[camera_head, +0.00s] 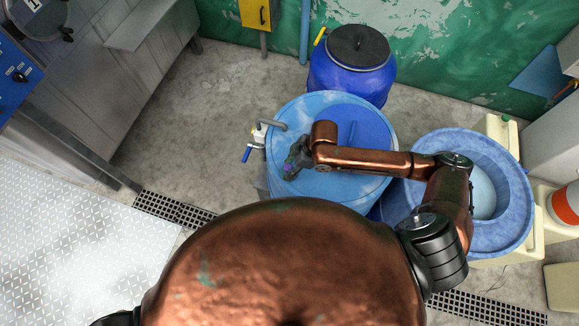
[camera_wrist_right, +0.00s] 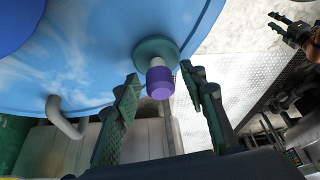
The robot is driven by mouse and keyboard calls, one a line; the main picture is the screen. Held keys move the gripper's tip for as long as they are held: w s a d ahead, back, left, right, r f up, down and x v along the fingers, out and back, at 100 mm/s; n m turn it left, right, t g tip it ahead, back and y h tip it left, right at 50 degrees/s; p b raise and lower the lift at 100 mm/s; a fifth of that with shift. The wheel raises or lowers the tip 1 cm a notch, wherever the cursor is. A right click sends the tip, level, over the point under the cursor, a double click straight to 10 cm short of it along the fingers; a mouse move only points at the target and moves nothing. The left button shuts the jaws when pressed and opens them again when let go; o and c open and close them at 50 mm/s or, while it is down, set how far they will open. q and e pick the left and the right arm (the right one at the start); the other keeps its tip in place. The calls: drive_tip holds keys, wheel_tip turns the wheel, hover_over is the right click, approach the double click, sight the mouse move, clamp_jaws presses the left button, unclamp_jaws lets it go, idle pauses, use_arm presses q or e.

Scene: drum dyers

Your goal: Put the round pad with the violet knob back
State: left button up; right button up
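The round teal pad (camera_wrist_right: 150,48) with a pale stem and violet knob (camera_wrist_right: 160,82) shows in the right wrist view, at the light blue drum top near its rim. I cannot tell whether it rests flat there. In the head view only a bit of the violet knob (camera_head: 287,168) shows beside my right gripper (camera_head: 291,166). In the right wrist view, the fingers of my right gripper (camera_wrist_right: 160,74) are apart, one on each side of the knob, with gaps visible. My left gripper (camera_wrist_right: 274,20) shows small at the top right of that view, fingers apart and empty.
The light blue drum (camera_head: 300,108) has a darker blue panel (camera_head: 365,130) on top and a grey pipe with a blue-handled valve (camera_head: 247,153) at its left. A dark-lidded blue barrel (camera_head: 325,75) stands behind; a blue tub (camera_head: 515,215) is right. Floor is clear at left.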

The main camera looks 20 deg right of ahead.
drive_tip(key=v, duration=1.2)
drive_tip(key=shift+r, duration=0.15)
